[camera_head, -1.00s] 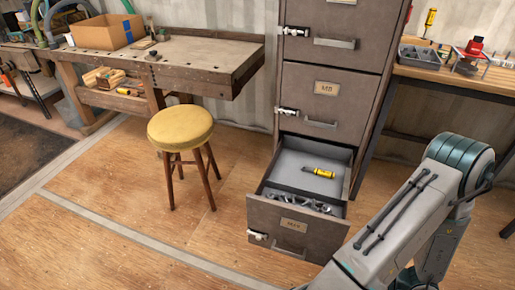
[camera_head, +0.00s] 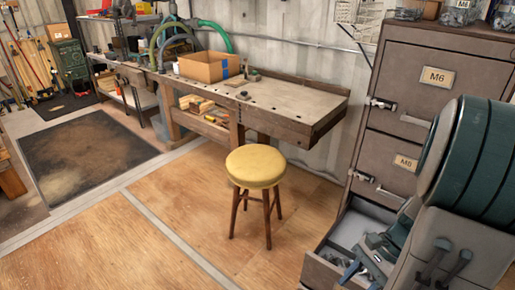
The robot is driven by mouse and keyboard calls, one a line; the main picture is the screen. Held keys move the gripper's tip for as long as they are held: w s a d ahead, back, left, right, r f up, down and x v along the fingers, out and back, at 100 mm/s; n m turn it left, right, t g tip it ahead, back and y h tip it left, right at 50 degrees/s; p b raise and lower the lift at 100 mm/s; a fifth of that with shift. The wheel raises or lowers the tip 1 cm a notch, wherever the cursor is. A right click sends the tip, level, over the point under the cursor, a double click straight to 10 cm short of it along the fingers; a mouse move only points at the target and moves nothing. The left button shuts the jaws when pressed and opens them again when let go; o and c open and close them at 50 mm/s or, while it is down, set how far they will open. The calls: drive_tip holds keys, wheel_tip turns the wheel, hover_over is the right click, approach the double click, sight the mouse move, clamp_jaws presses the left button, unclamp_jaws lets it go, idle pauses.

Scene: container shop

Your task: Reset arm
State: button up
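My arm fills the lower right of the head view, folded up close to the camera. A teal and grey end part of it, likely my gripper (camera_head: 372,258), shows over the open drawer. Its fingers cannot be made out, so I cannot tell whether it is open or shut. The bottom drawer (camera_head: 325,272) of the grey filing cabinet (camera_head: 398,143) is pulled out, with some metal parts inside.
A yellow-topped stool (camera_head: 255,166) stands left of the drawer. Behind it is a wooden workbench (camera_head: 300,105) with a cardboard box (camera_head: 209,67). A dark mat (camera_head: 88,153) lies at the left. The floor (camera_head: 165,215) between is clear.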

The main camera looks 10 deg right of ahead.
drive_tip(key=w+a+r+n+t+h+p, duration=0.1)
drive_tip(key=a+r+n+t+h+p, duration=0.1)
drive_tip(key=a+r+n, duration=0.3)
drive_tip(key=w+a+r+n+t+h+p, duration=0.2)
drive_tip(key=a+r+n+t+h+p, duration=0.1)
drive_tip(key=r+n, duration=0.6)
wheel_tip(320, 180, up, 4)
drive_tip(key=a+h+p, duration=0.1)
drive_tip(key=a, duration=0.1)
drive_tip(key=shift+a+h, duration=0.3)
drive_tip(key=shift+d, duration=0.1)
idle(0.4)
